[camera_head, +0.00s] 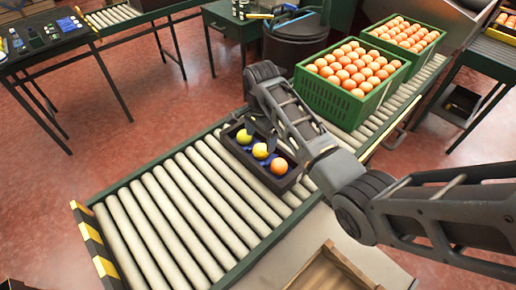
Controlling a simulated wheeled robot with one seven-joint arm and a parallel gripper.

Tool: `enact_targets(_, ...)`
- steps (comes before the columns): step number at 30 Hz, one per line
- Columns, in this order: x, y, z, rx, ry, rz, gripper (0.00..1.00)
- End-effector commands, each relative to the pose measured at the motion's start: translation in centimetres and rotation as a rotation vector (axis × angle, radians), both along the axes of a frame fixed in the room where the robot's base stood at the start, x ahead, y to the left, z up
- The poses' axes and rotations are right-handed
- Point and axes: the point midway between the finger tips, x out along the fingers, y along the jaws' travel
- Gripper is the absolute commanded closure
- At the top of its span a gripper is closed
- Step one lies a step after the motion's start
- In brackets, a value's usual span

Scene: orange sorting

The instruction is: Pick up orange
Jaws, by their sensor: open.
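An orange (278,166) sits at the near right end of a small dark tray (289,185) on the roller conveyor. Two yellow fruits, one in the middle (260,151) and one at the far left end (243,137), share the tray. My gripper (261,131) hangs down over the far side of the tray, close to the yellow fruits, open with nothing seen between its fingers. My arm partly hides the fingers and the tray's right side, so the exact gap to the fruits is unclear.
Two green crates, a near one (322,98) and a far one (436,44), full of oranges stand on the conveyor (190,215) behind my arm. The near left rollers are bare. A wooden box (335,270) lies at the bottom. A dark bin (292,50) stands behind.

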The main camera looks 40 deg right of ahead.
Motion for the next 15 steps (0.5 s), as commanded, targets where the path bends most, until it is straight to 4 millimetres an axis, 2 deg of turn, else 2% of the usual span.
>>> enact_targets(9, 0.1, -0.4, -4.1, 0.001, 0.002, -0.001, 0.12)
enact_targets(15, 0.2, -0.4, -5.5, 0.0, -0.001, -0.001, 0.12)
